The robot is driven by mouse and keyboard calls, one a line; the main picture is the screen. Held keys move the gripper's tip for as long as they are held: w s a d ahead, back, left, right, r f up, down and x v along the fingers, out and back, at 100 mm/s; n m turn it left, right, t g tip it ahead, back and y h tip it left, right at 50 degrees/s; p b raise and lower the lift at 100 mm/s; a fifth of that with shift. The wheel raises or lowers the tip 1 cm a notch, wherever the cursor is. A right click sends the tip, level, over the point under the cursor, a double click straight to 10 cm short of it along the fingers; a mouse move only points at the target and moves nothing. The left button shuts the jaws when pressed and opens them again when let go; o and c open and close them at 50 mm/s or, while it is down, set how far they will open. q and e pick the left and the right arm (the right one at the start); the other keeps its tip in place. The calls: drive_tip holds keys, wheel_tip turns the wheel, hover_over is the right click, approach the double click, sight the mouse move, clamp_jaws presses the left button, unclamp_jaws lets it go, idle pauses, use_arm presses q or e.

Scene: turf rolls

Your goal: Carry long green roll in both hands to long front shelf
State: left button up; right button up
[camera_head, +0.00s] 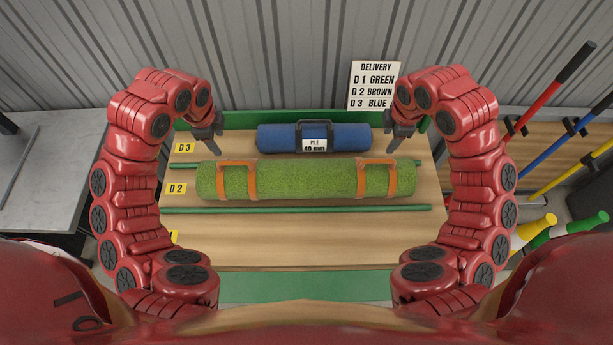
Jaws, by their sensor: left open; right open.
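The long green roll (305,180) lies across the wooden shelf board in the row tagged D2, with an orange strap handle near each end. My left gripper (215,149) is open and empty, above and behind the roll's left end. My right gripper (394,147) is open and empty, behind the roll's right end. Neither gripper touches the roll. The front wooden section (310,240) of the shelf, nearest me, is bare.
A blue roll (345,137) with a dark handle and white label lies behind, in the D3 row. Green rails (300,210) divide the rows. A delivery sign (374,86) stands at the back. A grey metal table (45,175) is left; long-handled tools (548,91) lean at right.

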sight(376, 160)
use_arm(q)
drive_tip(key=w+f, duration=0.1)
drive_tip(key=f, duration=0.4)
drive_tip(key=w+f, duration=0.1)
drive_tip(key=f, duration=0.5)
drive_tip(key=w+f, duration=0.1)
drive_tip(key=f, duration=0.5)
drive_tip(key=shift+w, duration=0.3)
use_arm(e)
drive_tip(key=w+f, duration=0.1)
drive_tip(key=f, duration=0.4)
drive_tip(key=w+f, duration=0.1)
drive_tip(key=f, duration=0.5)
drive_tip(key=w+f, duration=0.1)
drive_tip(key=f, duration=0.5)
drive_tip(key=shift+w, duration=0.3)
use_arm(q)
clamp_jaws()
use_arm(e)
clamp_jaws()
